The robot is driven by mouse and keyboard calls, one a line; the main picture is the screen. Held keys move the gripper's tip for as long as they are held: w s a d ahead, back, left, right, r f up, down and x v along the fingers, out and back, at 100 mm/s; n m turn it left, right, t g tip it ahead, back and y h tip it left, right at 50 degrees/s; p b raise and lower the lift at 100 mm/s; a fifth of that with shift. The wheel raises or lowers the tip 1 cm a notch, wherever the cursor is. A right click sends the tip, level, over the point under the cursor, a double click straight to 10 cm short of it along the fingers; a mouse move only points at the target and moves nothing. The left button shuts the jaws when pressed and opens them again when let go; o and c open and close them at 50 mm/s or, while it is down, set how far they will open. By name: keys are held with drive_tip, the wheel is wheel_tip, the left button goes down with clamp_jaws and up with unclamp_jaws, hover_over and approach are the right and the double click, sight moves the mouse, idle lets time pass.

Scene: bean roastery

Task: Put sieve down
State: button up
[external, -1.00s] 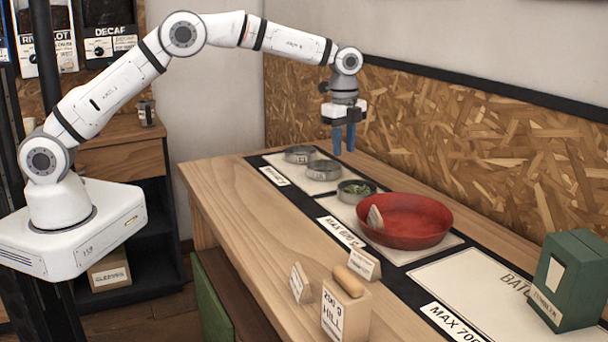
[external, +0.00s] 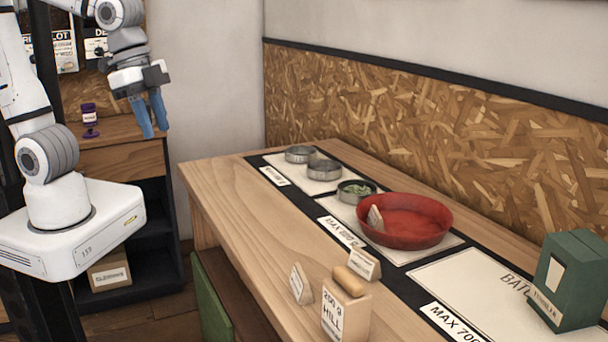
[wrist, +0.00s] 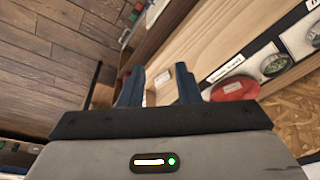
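Round metal sieve-like rings stand on pale mats at the far end of the wooden table: a back one (external: 300,155), a middle one (external: 324,170), and a front one (external: 356,190) holding something green. Some of them also show at the right of the wrist view (wrist: 274,66). My gripper (external: 156,132) hangs fingers down, left of the table and in front of the wooden cabinet. Its blue fingers are apart with nothing between them, as the wrist view also shows (wrist: 160,75). It touches none of the rings.
A red bowl (external: 410,228) with a pale tag inside stands in front of the rings. A block marked 200 g (external: 345,312) and small signs stand nearer. A green box (external: 568,278) is at right. A purple item (external: 90,120) stands on the cabinet.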

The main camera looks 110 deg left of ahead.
drive_tip(key=s+d+f, duration=0.2)
drive_tip(key=s, duration=0.4)
drive_tip(key=shift+f+n, duration=0.4)
idle(0.7)
